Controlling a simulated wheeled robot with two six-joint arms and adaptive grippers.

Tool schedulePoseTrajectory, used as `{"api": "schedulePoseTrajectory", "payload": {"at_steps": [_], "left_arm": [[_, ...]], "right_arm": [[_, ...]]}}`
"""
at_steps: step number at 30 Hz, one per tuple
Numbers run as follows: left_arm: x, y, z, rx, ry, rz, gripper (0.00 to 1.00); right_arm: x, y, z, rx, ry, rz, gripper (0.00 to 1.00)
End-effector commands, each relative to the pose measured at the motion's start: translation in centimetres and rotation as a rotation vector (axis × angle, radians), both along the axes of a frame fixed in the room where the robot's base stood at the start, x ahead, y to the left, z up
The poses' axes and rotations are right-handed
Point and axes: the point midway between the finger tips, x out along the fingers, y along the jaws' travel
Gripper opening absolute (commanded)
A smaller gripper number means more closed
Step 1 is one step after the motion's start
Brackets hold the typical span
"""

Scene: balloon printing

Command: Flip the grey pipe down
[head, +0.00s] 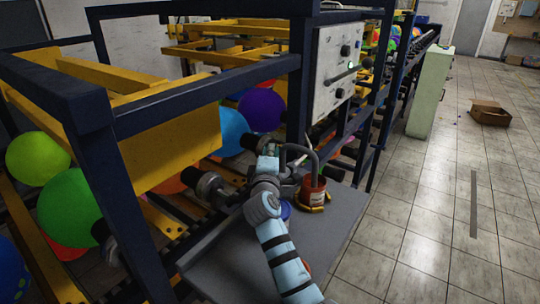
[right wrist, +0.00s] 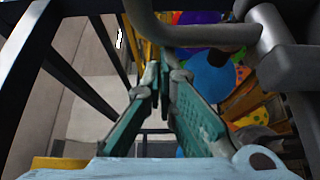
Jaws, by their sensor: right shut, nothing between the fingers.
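The grey pipe (head: 301,147) is a bent tube that arches beside my right gripper in the head view, with one end coming down at the red bucket. In the right wrist view the pipe (right wrist: 205,35) curves across the top, just beyond the fingertips, and meets a thick grey fitting (right wrist: 268,38). My right gripper (head: 268,150) is to the left of the pipe, with its teal fingers (right wrist: 164,76) closed together and empty. I cannot tell whether a finger touches the pipe. My left gripper is not in view.
A blue metal frame (head: 203,93) with yellow beams and balloons fills the left. A control box (head: 338,66) is above. Tiled floor (head: 445,215) is open on the right, with a cardboard box (head: 490,115).

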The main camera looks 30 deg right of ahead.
Motion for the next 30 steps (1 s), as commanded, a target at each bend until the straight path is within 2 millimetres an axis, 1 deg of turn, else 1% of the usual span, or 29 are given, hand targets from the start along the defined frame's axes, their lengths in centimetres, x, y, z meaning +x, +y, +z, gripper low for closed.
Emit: {"api": "schedulePoseTrajectory", "payload": {"at_steps": [17, 20, 27, 30], "left_arm": [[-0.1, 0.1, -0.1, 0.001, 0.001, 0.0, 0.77], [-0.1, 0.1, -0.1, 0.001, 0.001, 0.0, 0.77], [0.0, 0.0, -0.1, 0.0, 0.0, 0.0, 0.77], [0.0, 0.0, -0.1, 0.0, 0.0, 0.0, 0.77]], "right_arm": [[-0.3, 0.1, 0.0, 0.005, -0.008, 0.0, 0.0], [-1.1, 0.7, 0.0, 0.006, -0.008, 0.001, 0.0], [-4.8, 2.9, -0.2, 0.008, -0.008, 0.001, 0.0], [-5.9, 3.6, -0.2, 0.007, -0.008, 0.002, 0.0]]}}
